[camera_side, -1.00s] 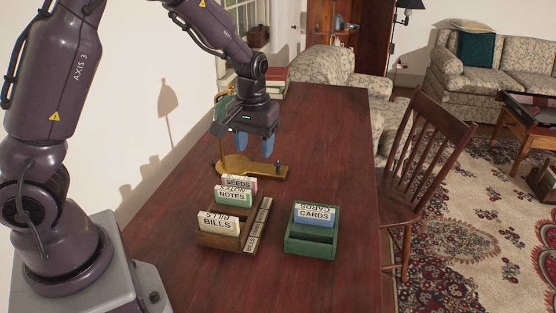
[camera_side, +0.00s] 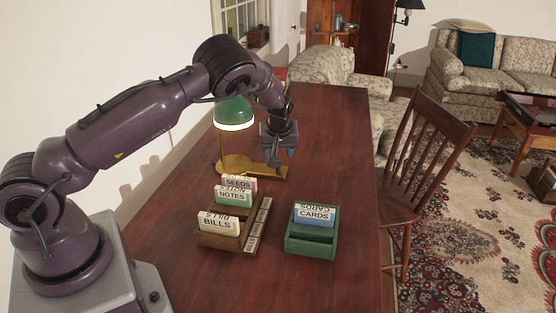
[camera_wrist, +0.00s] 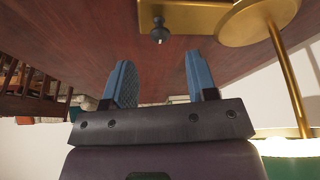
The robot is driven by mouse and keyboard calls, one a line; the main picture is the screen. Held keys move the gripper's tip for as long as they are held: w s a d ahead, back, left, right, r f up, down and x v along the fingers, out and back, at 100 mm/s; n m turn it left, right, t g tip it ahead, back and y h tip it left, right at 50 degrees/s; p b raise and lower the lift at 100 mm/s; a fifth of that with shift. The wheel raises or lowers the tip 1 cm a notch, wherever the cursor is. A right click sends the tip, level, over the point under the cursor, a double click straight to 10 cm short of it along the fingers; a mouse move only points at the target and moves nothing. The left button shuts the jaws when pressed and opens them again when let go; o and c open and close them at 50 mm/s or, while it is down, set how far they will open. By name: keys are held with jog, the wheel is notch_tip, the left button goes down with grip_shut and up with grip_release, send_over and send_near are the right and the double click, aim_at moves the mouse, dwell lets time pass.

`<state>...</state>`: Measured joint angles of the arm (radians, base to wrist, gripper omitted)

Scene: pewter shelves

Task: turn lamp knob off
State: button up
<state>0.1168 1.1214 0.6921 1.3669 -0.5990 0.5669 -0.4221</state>
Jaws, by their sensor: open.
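The desk lamp has a green shade (camera_side: 235,112) with a bright white lower rim, a brass stem and a flat brass base (camera_side: 240,166) on the desk. In the wrist view, its dark knob (camera_wrist: 159,34) sits on the end of the brass base plate (camera_wrist: 195,16). My gripper (camera_side: 279,156) hangs over that end of the base, to the right of the shade. In the wrist view my gripper (camera_wrist: 160,70) has its two blue fingers apart and empty, with the knob ahead, roughly between them. The side view hides most of the knob behind the gripper.
A wooden card holder (camera_side: 232,241) with BILLS, NOTES and SEEDS cards stands nearer on the desk. A green tray (camera_side: 311,247) with CARDS is to its right. Bare desk (camera_side: 335,125) lies right of the lamp. A wooden chair (camera_side: 425,150) stands beside the desk.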

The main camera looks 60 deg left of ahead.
jog(key=x, duration=0.5)
jog(key=c, duration=0.9)
